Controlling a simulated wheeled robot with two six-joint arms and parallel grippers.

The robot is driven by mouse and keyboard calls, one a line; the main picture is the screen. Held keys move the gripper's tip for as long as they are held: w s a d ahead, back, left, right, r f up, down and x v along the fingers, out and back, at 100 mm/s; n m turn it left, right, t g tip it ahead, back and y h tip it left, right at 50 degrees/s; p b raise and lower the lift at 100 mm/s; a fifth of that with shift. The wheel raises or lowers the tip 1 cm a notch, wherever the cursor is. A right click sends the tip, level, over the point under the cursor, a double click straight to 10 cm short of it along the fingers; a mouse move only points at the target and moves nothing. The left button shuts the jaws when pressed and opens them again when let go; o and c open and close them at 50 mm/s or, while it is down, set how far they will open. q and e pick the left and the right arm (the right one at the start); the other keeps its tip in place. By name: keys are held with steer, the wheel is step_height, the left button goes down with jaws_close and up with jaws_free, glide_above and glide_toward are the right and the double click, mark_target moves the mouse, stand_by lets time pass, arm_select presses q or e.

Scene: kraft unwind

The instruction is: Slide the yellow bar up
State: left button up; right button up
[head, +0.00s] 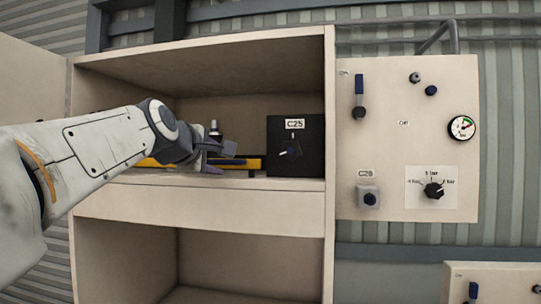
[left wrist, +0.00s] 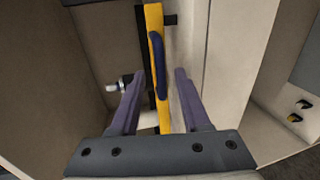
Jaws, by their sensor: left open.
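The yellow bar (head: 247,164) lies horizontal at the back of the upper cabinet compartment, low near its floor. My left arm covers part of it in the head view. In the left wrist view the yellow bar (left wrist: 153,22) runs up the picture and carries a blue handle (left wrist: 157,65). My left gripper (head: 222,157) is at the bar. In the left wrist view its two purple fingers (left wrist: 159,78) are open, one on each side of the bar and handle. I cannot tell whether they touch. My right gripper is not in view.
A black box labelled C25 (head: 296,158) with a knob stands right of the bar. The cabinet's right side wall (head: 329,110) and lower ledge (head: 200,208) bound the space. A small fitting (head: 214,128) stands behind my gripper. A control panel (head: 395,140) with gauge and switches is further right.

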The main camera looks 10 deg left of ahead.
mark_target(221, 162)
arm_select(q)
steer(key=shift+p+x, duration=0.5)
steer(key=shift+x, duration=1.4)
jaws_close()
